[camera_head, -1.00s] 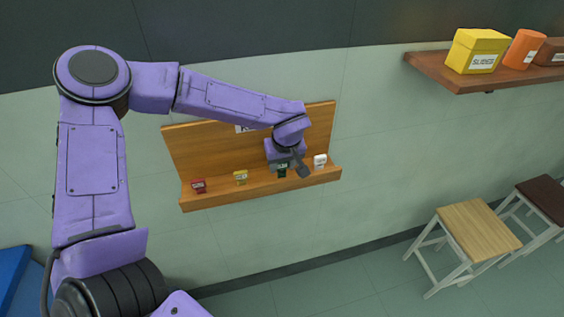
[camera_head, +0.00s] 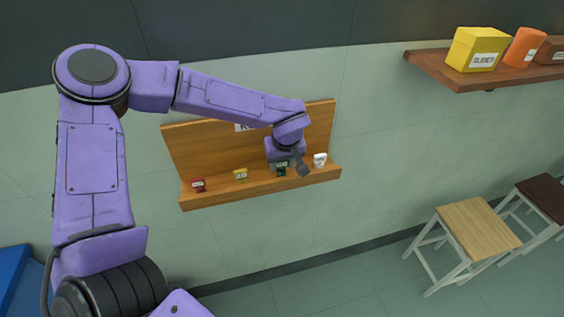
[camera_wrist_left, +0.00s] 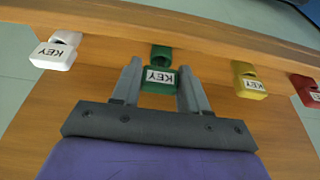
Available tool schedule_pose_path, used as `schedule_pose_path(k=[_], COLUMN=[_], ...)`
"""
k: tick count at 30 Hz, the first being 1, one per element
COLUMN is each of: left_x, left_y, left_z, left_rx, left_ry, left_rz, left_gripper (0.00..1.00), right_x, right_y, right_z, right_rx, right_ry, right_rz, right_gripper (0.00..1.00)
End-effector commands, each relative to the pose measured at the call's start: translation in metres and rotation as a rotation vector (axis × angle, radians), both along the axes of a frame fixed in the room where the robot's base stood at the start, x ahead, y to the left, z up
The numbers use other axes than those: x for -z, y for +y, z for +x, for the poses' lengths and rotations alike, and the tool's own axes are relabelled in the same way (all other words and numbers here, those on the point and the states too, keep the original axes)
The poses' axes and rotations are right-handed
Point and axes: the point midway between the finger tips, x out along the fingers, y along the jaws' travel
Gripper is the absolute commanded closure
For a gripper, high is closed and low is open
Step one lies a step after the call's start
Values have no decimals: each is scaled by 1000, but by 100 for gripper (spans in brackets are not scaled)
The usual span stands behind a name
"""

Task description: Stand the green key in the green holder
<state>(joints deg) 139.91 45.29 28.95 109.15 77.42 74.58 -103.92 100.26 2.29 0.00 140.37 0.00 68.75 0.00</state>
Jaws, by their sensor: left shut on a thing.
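The green key (camera_wrist_left: 158,79), a small block with a white KEY label, sits between the two fingers of my left gripper (camera_wrist_left: 160,88) in the left wrist view. The gripper is shut on it. A green piece (camera_wrist_left: 161,52), which looks like the green holder, shows just beyond the key at the ledge. The key appears in line with it, but I cannot tell whether it is seated. In the head view my left gripper (camera_head: 291,166) is at the wooden rack's ledge, with green (camera_head: 281,170) showing beside a finger. My right gripper is out of view.
The wooden rack (camera_head: 222,150) on the wall also carries a red key (camera_head: 199,185), a yellow key (camera_head: 240,175) and a white key (camera_head: 320,160), close on either side. A shelf (camera_head: 430,68) with boxes and stools (camera_head: 478,228) stand clear at right.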

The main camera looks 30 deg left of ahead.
Motion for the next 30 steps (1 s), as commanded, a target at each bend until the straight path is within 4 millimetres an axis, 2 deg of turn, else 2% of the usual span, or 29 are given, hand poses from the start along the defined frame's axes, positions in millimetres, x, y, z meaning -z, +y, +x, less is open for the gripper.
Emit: schedule_pose_path(k=[19, 20, 30], left_x=[12, 12, 8], left_y=[0, 0, -1], left_z=[0, 0, 0], left_rx=[1, 1, 0], left_ry=[0, 0, -1], left_rz=[0, 0, 0], left_gripper=[85, 46, 45], right_x=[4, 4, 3], right_y=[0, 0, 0], right_z=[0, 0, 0], right_rx=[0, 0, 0], right_ry=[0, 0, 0], right_rz=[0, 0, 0], right_gripper=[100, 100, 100])
